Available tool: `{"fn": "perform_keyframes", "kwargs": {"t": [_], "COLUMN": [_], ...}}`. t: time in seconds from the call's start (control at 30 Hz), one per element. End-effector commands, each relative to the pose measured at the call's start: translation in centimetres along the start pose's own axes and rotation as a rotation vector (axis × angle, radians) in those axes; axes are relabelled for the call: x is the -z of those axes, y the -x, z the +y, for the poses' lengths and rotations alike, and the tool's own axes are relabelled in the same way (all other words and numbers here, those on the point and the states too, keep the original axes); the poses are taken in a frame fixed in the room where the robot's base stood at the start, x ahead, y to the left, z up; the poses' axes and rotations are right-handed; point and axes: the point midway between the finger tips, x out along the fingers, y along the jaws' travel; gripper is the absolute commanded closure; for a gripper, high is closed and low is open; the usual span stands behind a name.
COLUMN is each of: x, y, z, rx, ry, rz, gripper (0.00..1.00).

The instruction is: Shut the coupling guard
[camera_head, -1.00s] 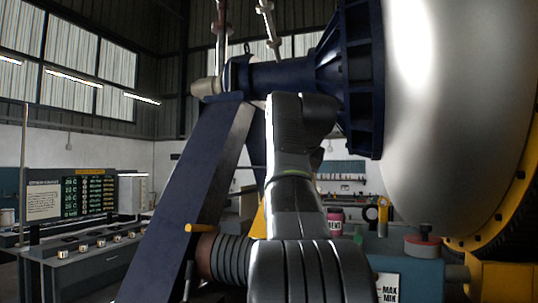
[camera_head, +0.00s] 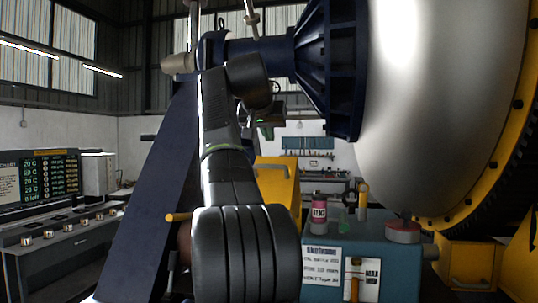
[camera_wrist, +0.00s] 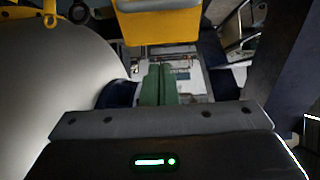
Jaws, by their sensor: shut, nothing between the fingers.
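The coupling guard seems to be the yellow cover (camera_head: 278,180) in the middle of the head view, behind my arm. Its left side is hidden by my arm, and I cannot tell how far it stands open. In the wrist view a yellow panel (camera_wrist: 160,24), likely the same guard, is at the top, beyond the fingertips. My gripper (camera_head: 267,132) is in front of and above the yellow cover in the head view. Its green fingers (camera_wrist: 158,80) are together and empty in the wrist view, apparently apart from the panel.
A large silver drum (camera_head: 430,110) with a dark blue flange fills the right. A dark blue slanted support (camera_head: 165,200) stands left of my arm. A control desk (camera_head: 60,250) is at left.

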Motion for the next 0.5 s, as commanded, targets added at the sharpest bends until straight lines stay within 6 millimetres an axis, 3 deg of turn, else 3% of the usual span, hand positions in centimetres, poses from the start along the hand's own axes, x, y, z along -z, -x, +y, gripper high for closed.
{"fn": "perform_keyframes", "kwargs": {"t": [0.13,0.5], "x": [0.0,-2.8], "y": [-3.4,-3.8], "z": [0.1,0.0], "rx": [-0.001,0.000], "ry": [0.000,0.000], "rz": [-0.003,0.000], "gripper": [1.00,1.00]}}
